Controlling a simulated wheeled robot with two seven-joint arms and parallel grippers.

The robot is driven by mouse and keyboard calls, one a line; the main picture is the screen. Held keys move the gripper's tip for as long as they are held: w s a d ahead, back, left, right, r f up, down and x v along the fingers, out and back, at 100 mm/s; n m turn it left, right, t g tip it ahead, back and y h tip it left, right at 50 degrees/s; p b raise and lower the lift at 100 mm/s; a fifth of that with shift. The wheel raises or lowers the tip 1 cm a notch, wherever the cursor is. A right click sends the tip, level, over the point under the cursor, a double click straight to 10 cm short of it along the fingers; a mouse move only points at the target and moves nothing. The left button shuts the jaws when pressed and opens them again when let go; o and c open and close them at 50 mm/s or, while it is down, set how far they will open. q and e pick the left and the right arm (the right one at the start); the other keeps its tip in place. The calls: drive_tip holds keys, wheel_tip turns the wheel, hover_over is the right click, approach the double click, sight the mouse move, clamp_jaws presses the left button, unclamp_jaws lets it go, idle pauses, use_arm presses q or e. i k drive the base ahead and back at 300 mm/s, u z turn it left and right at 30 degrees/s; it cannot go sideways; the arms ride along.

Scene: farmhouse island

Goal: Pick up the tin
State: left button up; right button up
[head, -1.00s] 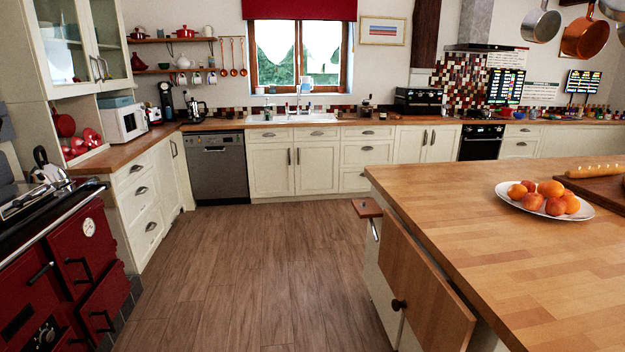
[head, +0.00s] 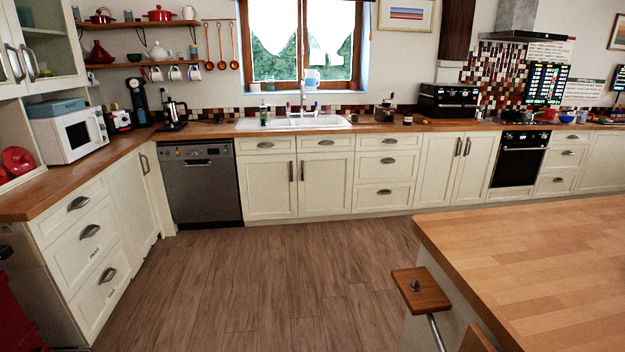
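I cannot make out a tin for certain. A small dark jar or tin-like container (head: 407,118) stands on the back counter, left of the black oven-like appliance (head: 447,101). A dark grinder-like object (head: 385,111) stands just left of it. They are too small to tell more. Neither of my grippers is in the head view.
The wooden floor (head: 270,280) ahead is clear up to the back cabinets (head: 270,187). The left counter (head: 90,172) holds a microwave (head: 70,135).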

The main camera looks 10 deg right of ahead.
sight(408, 118)
drive_tip(key=i, duration=4.35)
drive_tip(key=z, duration=0.75)
